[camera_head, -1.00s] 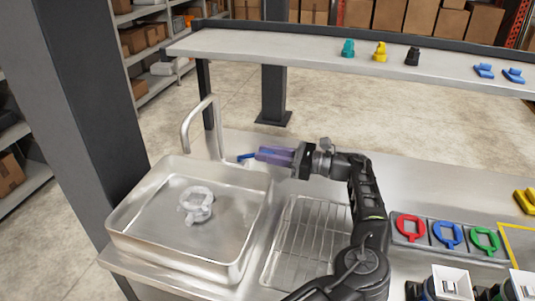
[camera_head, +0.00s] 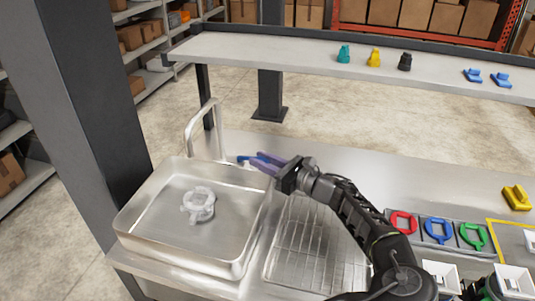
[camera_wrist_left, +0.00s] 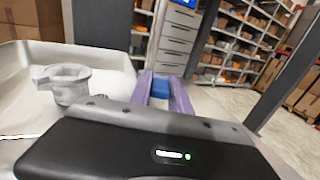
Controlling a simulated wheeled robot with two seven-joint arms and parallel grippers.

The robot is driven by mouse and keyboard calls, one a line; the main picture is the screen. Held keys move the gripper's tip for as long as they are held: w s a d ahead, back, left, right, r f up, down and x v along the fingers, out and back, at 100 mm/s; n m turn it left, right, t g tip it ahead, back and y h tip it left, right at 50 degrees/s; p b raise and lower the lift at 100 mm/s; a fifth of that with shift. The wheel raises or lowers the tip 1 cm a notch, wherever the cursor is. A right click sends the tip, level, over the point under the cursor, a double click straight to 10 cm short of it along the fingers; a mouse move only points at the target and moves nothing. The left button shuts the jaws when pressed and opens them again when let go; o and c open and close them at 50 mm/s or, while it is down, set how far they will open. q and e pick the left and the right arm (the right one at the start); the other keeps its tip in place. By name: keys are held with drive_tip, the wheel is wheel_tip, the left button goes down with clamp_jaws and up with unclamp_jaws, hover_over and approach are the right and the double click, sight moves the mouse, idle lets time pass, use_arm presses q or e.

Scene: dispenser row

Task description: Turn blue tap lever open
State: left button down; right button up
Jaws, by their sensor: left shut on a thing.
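The blue tap lever (camera_head: 243,158) sits at the base of the metal tap (camera_head: 190,128), behind the right rear corner of the sink. My left gripper (camera_head: 267,163) has purple fingers and is shut on the lever, reaching it from the right. In the left wrist view the blue lever (camera_wrist_left: 160,88) shows between the two purple fingers (camera_wrist_left: 161,92). The fingers hide much of the lever, so its exact angle is hard to tell. My right gripper is not in view.
A metal sink (camera_head: 135,205) holds a pale ring-shaped part (camera_head: 199,204). A wire rack (camera_head: 318,245) lies to its right. Red, blue and green ring parts sit in a tray further right. A raised shelf (camera_head: 300,57) with small coloured parts runs behind.

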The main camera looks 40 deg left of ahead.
use_arm(q)
drive_tip(key=shift+s+m+t+p, duration=0.25)
drive_tip(key=shift+s+m+t, duration=0.25)
drive_tip(key=shift+t, duration=0.4)
drive_tip(key=shift+s+m+t+p, duration=0.3)
drive_tip(key=shift+m+t, duration=0.3)
drive_tip(key=shift+t, duration=0.3)
drive_tip(key=c, duration=1.2)
unclamp_jaws()
drive_tip(key=s+d+b, duration=0.1)
drive_tip(key=d, duration=0.6)
drive_tip(key=shift+d+b, duration=0.35)
drive_tip(key=shift+s, duration=0.1)
drive_tip(key=shift+c, duration=0.4)
